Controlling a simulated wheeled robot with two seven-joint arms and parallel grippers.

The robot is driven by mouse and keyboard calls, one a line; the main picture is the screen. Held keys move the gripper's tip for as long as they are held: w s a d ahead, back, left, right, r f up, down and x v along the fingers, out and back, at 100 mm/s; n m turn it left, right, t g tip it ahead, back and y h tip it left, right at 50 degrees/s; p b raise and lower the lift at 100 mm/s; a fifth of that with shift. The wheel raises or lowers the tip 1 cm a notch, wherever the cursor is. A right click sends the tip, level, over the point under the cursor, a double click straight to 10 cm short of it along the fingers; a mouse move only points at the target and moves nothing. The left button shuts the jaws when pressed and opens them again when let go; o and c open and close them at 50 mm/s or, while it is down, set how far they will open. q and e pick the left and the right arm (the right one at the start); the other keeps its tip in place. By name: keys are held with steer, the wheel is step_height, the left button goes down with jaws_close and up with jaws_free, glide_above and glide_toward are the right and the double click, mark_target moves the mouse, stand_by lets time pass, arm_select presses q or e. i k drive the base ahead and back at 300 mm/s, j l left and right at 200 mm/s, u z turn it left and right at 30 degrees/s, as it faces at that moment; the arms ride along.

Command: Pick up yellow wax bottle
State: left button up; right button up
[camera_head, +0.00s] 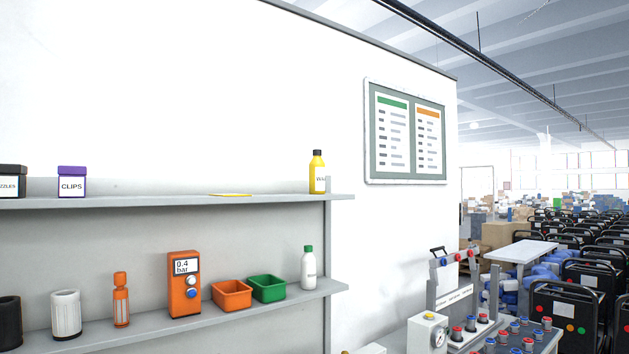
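The yellow wax bottle (318,172) stands upright near the right end of the upper shelf (150,201). It has a black cap and a white label, of which only the first letters show. A small upright piece at the shelf end stands close to its right side. Neither of my grippers shows in the head view.
A purple CLIPS box (72,182), a dark box (12,181) and a flat yellow item (230,195) are on the upper shelf. The lower shelf (210,318) holds an orange gauge (184,284), an orange bin (232,295), a green bin (268,288) and a white bottle (308,268).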

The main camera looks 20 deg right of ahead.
mark_target(317, 166)
steer(key=l+z, duration=0.1)
steer(key=l, duration=0.35)
steer(key=i+l, duration=0.1)
steer(key=l, duration=0.4)
steer(key=l+z, duration=0.15)
steer(key=l, duration=0.3)
steer(key=i+l+z, duration=0.1)
steer(key=l, duration=0.4)
steer(key=i+l+z, duration=0.1)
steer(key=l, duration=0.35)
